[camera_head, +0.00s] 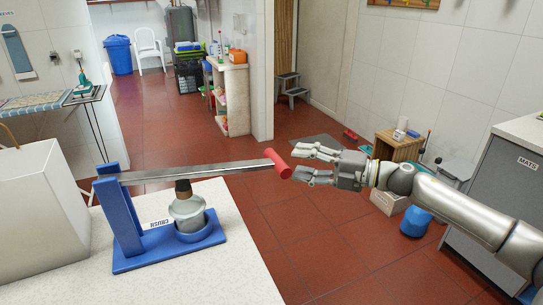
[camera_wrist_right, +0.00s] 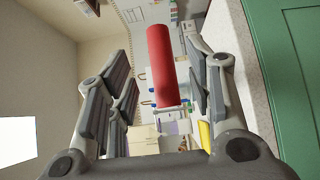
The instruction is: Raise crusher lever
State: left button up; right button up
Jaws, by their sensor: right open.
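The blue crusher (camera_head: 131,229) stands on the white counter at the lower left. Its metal lever (camera_head: 200,171) runs from the blue post to the right, nearly level, and ends in a red handle (camera_head: 276,162). My right gripper (camera_head: 300,164) is open at the handle's right end. In the right wrist view the red handle (camera_wrist_right: 160,60) shows between the spread fingers (camera_wrist_right: 162,88); I cannot tell whether they touch it. My left gripper is not in view.
A big white box (camera_head: 35,220) stands left of the crusher. A grey cabinet (camera_head: 497,200) is at the right. The air around the handle looks clear.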

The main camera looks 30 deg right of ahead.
aim_at(272, 157)
jog(key=p+x, duration=0.2)
jog(key=x, duration=0.5)
jog(key=shift+d+r, duration=0.1)
jog(key=shift+r, duration=0.05)
jog(key=shift+p+x, duration=0.4)
jog(key=shift+x, duration=0.45)
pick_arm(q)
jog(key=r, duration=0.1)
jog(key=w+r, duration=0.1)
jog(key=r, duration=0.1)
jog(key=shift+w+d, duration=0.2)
pick_arm(e)
grip_shut()
